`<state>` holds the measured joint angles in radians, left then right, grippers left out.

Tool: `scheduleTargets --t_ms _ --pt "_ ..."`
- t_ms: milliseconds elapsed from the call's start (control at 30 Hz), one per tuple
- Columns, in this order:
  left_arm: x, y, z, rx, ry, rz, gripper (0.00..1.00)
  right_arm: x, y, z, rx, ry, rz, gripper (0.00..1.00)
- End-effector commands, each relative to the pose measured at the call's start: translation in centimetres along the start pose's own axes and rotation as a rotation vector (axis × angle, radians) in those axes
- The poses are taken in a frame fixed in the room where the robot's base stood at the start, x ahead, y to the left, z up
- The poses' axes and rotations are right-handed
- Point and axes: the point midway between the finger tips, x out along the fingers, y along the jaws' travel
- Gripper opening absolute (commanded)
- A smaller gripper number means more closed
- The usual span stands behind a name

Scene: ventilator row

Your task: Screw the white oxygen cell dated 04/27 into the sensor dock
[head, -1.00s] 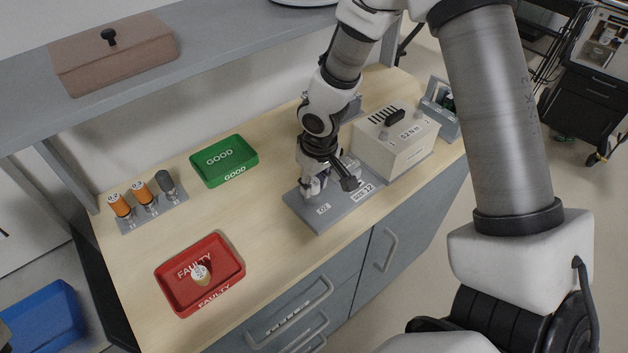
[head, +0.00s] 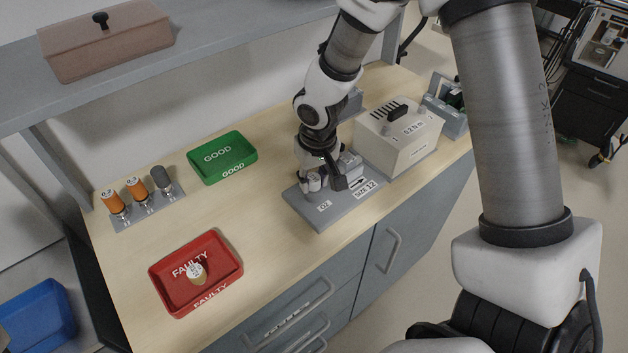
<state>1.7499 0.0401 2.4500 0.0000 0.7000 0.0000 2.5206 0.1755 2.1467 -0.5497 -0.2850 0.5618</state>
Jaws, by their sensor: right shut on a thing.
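The sensor dock (head: 324,212) is a grey plate marked O2 and SIZE 12 near the front edge of the bench. My right gripper (head: 325,182) points down over the dock and is shut on a small white thing, taken as the white oxygen cell. The gripper hides most of it, its date cannot be read, and I cannot tell how it sits in the dock. Another cell with a pale top and tan side (head: 197,273) stands in the red FAULTY tray (head: 226,279). My left gripper is not in view.
A green GOOD tray (head: 247,165) is empty. A grey rack (head: 150,214) at left holds two orange cylinders and a dark grey one. A pale box with a black handle (head: 420,148) stands right of the dock. The bench middle is clear.

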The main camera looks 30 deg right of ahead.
Motion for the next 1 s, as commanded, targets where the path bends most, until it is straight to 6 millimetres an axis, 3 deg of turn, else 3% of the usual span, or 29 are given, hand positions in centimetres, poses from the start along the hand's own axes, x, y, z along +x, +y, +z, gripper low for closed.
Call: scheduleTargets --t_ms 267,600,867,900,967,1000 --pt "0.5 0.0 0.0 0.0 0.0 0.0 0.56 0.2 0.0 -0.1 0.024 0.003 0.003 0.0" --pt "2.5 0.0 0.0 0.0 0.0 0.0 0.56 0.2 0.0 -0.1 0.2 0.004 0.023 0.0" --pt "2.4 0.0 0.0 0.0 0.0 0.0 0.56 -0.1 0.0 -0.1 0.225 0.003 0.026 0.0" --pt "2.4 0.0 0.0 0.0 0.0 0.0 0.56 -0.1 0.0 -0.1 0.225 0.003 0.026 0.38" --pt "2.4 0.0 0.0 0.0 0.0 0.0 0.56 0.0 0.0 -0.1 0.224 0.003 0.026 0.59" --pt "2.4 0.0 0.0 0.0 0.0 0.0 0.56 0.0 0.0 -0.1 0.224 0.002 0.026 0.6"
